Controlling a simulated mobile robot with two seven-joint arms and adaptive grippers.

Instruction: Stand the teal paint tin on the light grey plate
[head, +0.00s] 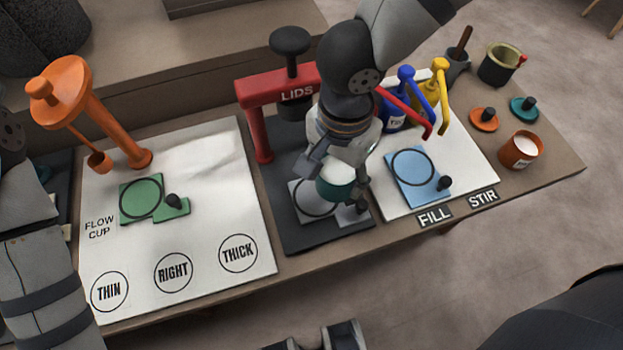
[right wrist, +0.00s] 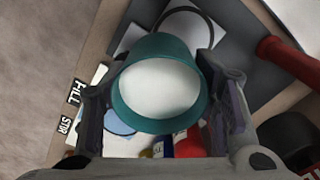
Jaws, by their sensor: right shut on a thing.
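The teal paint tin (head: 337,191) is held in my right gripper (head: 338,172); its open top shows white in the right wrist view (right wrist: 158,88). The fingers of the right gripper (right wrist: 162,112) are on either side of the tin. The light grey plate (head: 299,188), with a dark ring on it, lies below the tin on the dark mat. The tin and gripper hide part of the plate. In the right wrist view the plate's ring (right wrist: 188,10) shows beyond the tin. I cannot tell whether the tin touches the plate. My left arm is at the left edge; its gripper is not clearly seen.
A red LIDS stand (head: 257,130) rises behind the plate. To the right are a blue plate (head: 405,192), blue and yellow pump cans (head: 428,92) and an orange tin (head: 518,152). To the left, a white board (head: 205,190) holds a green plate (head: 135,211) and an orange stand (head: 105,115).

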